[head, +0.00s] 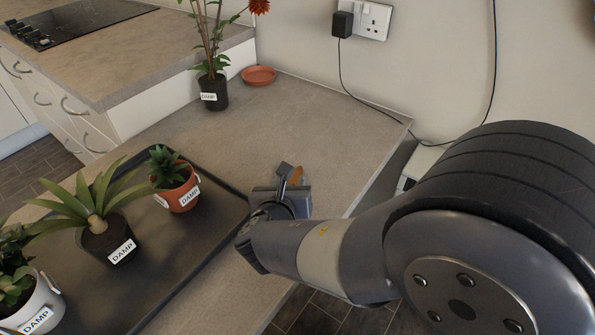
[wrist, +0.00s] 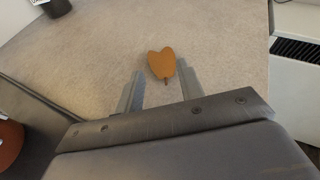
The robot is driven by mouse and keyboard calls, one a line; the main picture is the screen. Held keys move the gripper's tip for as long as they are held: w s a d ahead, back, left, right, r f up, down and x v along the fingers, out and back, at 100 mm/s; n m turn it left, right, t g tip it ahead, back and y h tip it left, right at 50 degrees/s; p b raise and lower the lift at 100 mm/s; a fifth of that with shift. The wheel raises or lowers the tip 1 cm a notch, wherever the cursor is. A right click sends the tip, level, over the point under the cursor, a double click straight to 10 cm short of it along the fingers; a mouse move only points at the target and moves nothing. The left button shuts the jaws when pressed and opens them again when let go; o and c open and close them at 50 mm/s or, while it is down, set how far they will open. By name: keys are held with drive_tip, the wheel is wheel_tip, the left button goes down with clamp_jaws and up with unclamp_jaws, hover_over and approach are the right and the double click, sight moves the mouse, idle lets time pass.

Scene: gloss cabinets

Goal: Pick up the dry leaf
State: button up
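The dry leaf (wrist: 162,63) is flat and orange-brown, with a short stem pointing toward my gripper in the wrist view. It lies on the grey-beige worktop (head: 310,120). My gripper (wrist: 158,80) is open, its two fingers spread apart, with the leaf just beyond the fingertips and nearer the right finger. In the head view my gripper (head: 290,172) is low over the worktop, and a part of the leaf (head: 296,175) shows behind a finger. Whether the fingers touch the leaf cannot be told.
A dark tray (head: 215,225) with several potted plants labelled DAMP lies left of my gripper. A black pot (head: 216,100) with a tall flowering plant and an empty terracotta saucer (head: 258,76) stand at the back. The worktop's right edge is close.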

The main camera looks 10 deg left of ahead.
drive_tip(key=x, duration=0.3)
drive_tip(key=b+x, duration=0.1)
drive_tip(key=x, duration=0.2)
drive_tip(key=shift+w, duration=0.45)
drive_tip(key=shift+r, duration=0.1)
drive_tip(key=c, duration=0.6)
drive_tip(key=shift+c, duration=0.2)
